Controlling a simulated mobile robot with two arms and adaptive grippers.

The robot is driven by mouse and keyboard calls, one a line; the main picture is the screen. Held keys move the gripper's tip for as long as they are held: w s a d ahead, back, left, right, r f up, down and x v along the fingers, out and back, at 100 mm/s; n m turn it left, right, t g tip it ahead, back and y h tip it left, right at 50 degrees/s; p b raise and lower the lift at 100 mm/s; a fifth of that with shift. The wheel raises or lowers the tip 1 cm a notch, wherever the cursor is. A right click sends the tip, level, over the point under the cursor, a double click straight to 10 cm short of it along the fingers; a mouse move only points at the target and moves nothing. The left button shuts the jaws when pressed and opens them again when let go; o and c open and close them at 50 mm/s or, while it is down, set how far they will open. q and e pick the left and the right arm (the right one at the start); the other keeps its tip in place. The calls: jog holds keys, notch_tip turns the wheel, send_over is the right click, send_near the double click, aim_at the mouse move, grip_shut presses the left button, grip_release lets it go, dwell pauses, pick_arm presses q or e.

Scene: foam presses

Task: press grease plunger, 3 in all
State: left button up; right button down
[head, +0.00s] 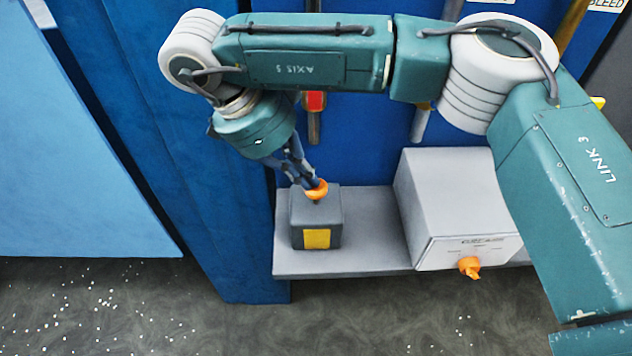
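A dark grey block (316,218) with a yellow square on its front stands on a grey shelf. A small orange cap (317,192), which looks like the plunger's top, sits above the block's upper face. My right gripper (308,181) points down at the cap from above. Its dark blue fingers are close together and look shut, with nothing seen between them. The fingertips meet or overlap the cap in the picture; I cannot tell how firmly they touch. My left gripper is not in view.
The grey shelf (370,262) runs along a blue panel (350,170). A light grey box (450,200) with an orange knob (469,266) on its front stands right of the block. Hanging handles, one red, are behind my arm. The speckled floor in front is clear.

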notch_tip(320, 180, down, 3)
jog(key=shift+f+b, duration=0.1)
jog(key=shift+b, duration=0.75)
jog(key=shift+s+a+r, duration=0.1)
jog(key=shift+a+r, duration=0.15)
jog(key=shift+a, duration=0.05)
jog(key=shift+s+a+r+p, duration=0.1)
jog(key=shift+a+r+p, duration=0.15)
jog(key=shift+a, duration=0.25)
jog(key=shift+s+a+r+p, duration=0.1)
jog(key=shift+a+p, duration=0.1)
jog(key=shift+a, duration=0.6)
jog(key=shift+d, duration=0.1)
jog(key=shift+w+r, duration=0.1)
jog(key=shift+r, duration=0.15)
jog(key=v, duration=1.1)
jog(key=shift+a+r, duration=0.25)
